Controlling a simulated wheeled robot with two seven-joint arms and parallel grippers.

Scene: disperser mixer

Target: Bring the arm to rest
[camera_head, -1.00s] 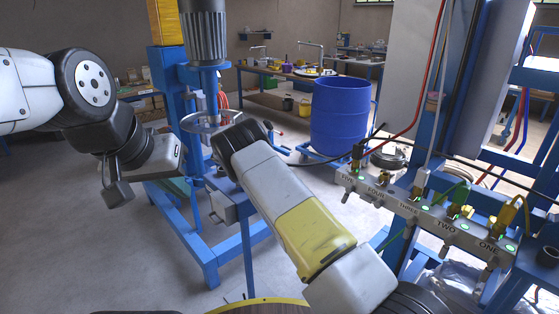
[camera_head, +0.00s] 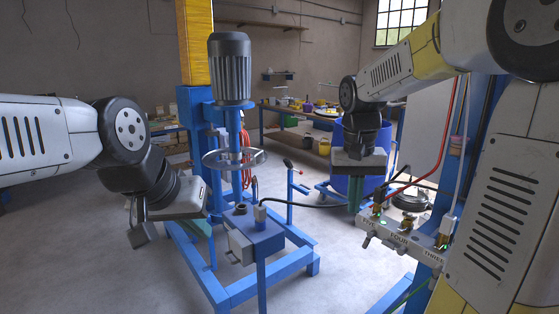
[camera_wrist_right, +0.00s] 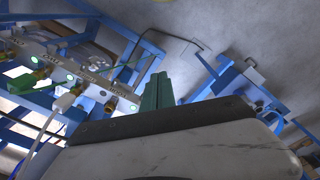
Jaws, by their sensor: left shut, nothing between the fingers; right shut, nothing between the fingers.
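My right arm comes in from the upper right in the head view. Its right gripper (camera_head: 355,192) hangs with its green fingers pointing down, in front of the blue barrel and above the left end of the numbered valve panel. In the right wrist view the green fingers (camera_wrist_right: 157,92) are together with nothing between them. My left arm reaches in from the left. Its left gripper (camera_head: 202,235) points down beside the blue mixer frame (camera_head: 232,290), shut and empty; its fingers are partly hidden by the gripper body.
The disperser mixer (camera_head: 230,70) with its ring guard (camera_head: 234,160) stands between my arms. The valve panel (camera_head: 402,238) with hoses is at the right, partly behind my right arm. A blue barrel (camera_head: 345,190) and a workbench (camera_head: 290,108) are behind. Floor at lower left is clear.

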